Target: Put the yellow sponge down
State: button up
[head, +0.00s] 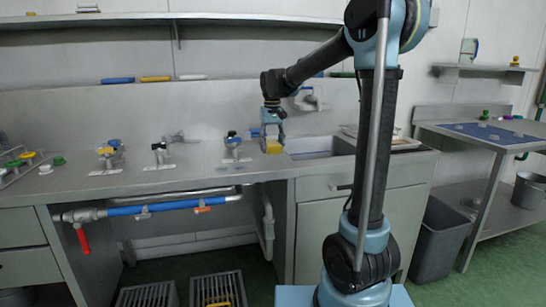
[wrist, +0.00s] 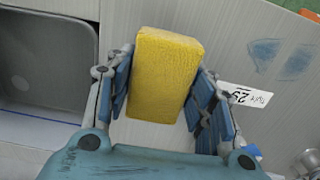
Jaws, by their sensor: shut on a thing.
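The yellow sponge (head: 274,147) is a plain block held between the fingers of my gripper (head: 272,134), just left of the sink basin in the head view. In the wrist view the sponge (wrist: 165,75) fills the space between the blue finger pads of my gripper (wrist: 160,88), which press on its two long sides. The grey counter (head: 215,158) lies under it. I cannot tell whether the sponge touches the counter or hangs slightly above it.
The sink basin (head: 313,146) opens right of the sponge; it also shows in the wrist view (wrist: 45,60). A white label (wrist: 245,95) lies on the counter. Another yellow thing rests in a floor crate (head: 218,290).

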aim_at(272, 160)
jog(key=shift+f, duration=1.95)
jog(key=shift+s+f, duration=0.1)
jog(key=shift+f, duration=0.15)
jog(key=o, duration=1.1)
jog(key=shift+f, duration=0.15)
